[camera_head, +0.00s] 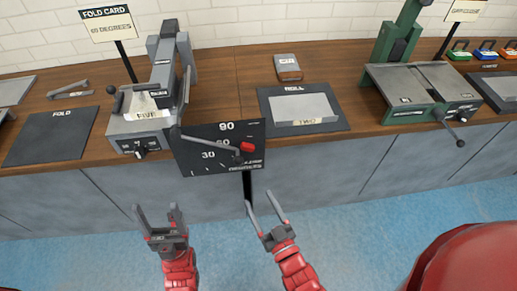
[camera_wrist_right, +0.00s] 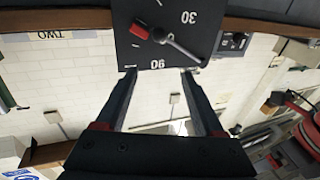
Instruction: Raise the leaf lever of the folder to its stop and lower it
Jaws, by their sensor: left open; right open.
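The folder (camera_head: 143,127) is a grey machine on the bench, left of centre in the head view. A black angle plate (camera_head: 197,160) marked 30, 60 and 90 stands at its front right. A grey bar, which looks like the leaf lever (camera_head: 210,143), slants across the plate close to a red block (camera_head: 247,147). The plate (camera_wrist_right: 150,52), bar (camera_wrist_right: 183,48) and red block (camera_wrist_right: 139,29) also show in the right wrist view. My left gripper (camera_head: 156,206) and right gripper (camera_head: 260,198) are open and empty, in front of the bench and apart from the folder.
A black ROLL mat (camera_head: 335,122) with a grey sheet lies right of the folder, and a FOLD mat (camera_head: 35,148) lies left. A green machine (camera_head: 425,85) stands further right. The blue floor (camera_head: 345,220) before the cabinets is clear.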

